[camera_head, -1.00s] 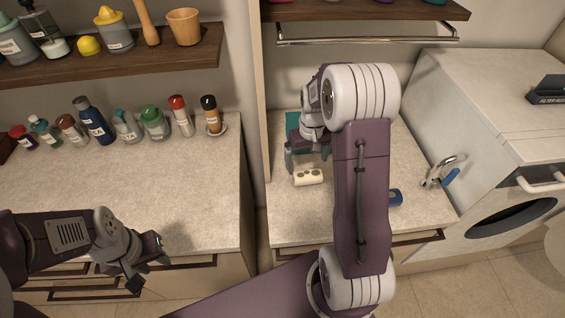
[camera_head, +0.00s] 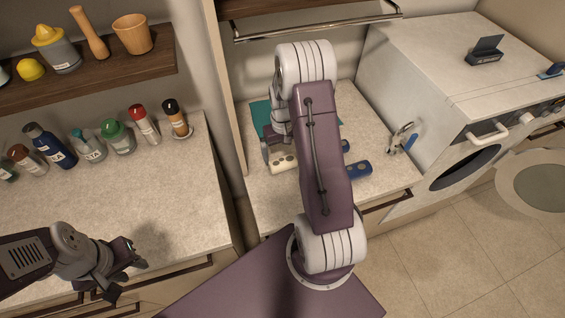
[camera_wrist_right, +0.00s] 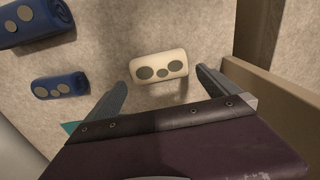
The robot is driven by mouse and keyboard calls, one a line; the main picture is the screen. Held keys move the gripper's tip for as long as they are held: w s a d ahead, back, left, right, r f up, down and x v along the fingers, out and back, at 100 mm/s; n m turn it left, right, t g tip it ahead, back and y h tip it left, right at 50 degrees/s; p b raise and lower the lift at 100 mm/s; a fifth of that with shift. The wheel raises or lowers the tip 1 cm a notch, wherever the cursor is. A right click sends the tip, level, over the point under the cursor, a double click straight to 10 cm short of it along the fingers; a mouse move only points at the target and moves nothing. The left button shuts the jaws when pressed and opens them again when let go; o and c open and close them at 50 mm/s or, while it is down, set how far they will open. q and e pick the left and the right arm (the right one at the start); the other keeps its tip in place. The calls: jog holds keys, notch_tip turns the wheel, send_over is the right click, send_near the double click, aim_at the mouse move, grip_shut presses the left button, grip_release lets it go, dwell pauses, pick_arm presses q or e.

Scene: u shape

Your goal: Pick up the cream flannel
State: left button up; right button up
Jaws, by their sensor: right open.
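The cream flannel (camera_wrist_right: 159,66) is a rolled cream bundle with dark round spots, lying on the stone counter. In the right wrist view it sits just beyond and between the two fingers of my right gripper (camera_wrist_right: 163,92), which is open and empty. In the head view the cream flannel (camera_head: 283,163) is partly hidden by my right arm, and the right gripper (camera_head: 270,146) beside it shows only in part. My left gripper (camera_head: 128,272) hangs at the lower left, in front of the left counter, away from the flannel; its finger gap is unclear.
Blue spotted rolls (camera_wrist_right: 60,86) and (camera_head: 358,169) lie on the same counter near the flannel. A teal item (camera_head: 260,117) lies behind. A wooden upright panel (camera_head: 228,100) borders the counter's left. A tap-like metal tool (camera_head: 402,137) lies right. Bottles line the left counter.

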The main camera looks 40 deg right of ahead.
aim_at(283, 160)
jog(key=f, duration=0.2)
jog(key=f+p, duration=0.1)
jog(key=f, duration=0.1)
jog(key=shift+s+f, duration=0.1)
jog(key=shift+s, duration=0.3)
jog(key=shift+w+f, duration=0.25)
jog(key=shift+f, duration=0.15)
jog(key=shift+s+r, duration=0.1)
jog(key=shift+s, duration=0.05)
jog(key=c, duration=1.2)
jog(key=shift+o, duration=0.2)
jog(key=shift+r, duration=0.1)
